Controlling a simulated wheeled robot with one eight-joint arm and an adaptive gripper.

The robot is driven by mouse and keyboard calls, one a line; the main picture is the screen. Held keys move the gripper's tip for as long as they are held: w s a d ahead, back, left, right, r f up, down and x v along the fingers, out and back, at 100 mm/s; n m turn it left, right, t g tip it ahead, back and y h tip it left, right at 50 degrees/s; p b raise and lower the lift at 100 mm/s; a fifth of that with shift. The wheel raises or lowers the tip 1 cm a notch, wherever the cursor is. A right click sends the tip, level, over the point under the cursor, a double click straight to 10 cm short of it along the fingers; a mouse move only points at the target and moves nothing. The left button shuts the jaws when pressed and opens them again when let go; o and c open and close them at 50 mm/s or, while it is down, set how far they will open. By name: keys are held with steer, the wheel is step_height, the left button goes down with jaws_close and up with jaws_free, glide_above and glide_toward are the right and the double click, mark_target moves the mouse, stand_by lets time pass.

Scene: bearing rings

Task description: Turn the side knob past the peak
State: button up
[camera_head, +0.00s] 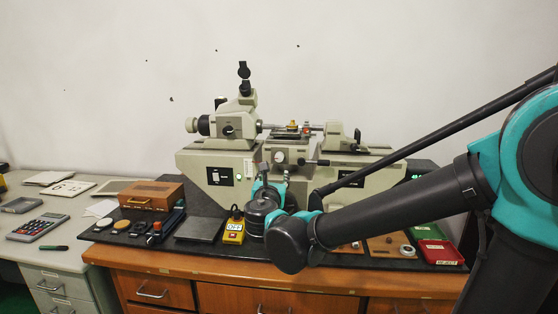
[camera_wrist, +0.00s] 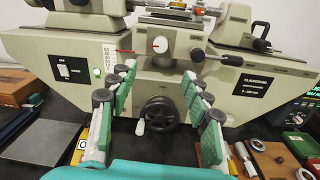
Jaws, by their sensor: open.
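The grey-beige measuring machine (camera_head: 220,165) stands on the dark plate at the back. A dark knob (camera_wrist: 197,55) sits on the right side of its centre stage, with a short rod; it also shows in the head view (camera_head: 300,162). A round white dial face (camera_wrist: 160,45) is on the stage front. A black handwheel (camera_wrist: 160,112) with a white handle is below. My gripper (camera_wrist: 159,68) is open, its green-padded fingers pointing at the machine, one each side of the handwheel in the picture. Nothing is between the fingers that I can see gripped. I cannot tell whether they touch anything.
A wooden box (camera_head: 150,194), a yellow switch box (camera_head: 234,231) and a dark flat block (camera_head: 199,229) are left of my gripper. Red and green trays (camera_head: 440,252) are at the right. The wall behind is bare.

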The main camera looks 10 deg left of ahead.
mark_target(279, 158)
steer(key=w, duration=1)
steer(key=w+a, duration=0.1)
steer(key=w, duration=0.5)
steer(key=shift+w, duration=0.1)
steer(key=shift+c, duration=0.6)
jaws_close()
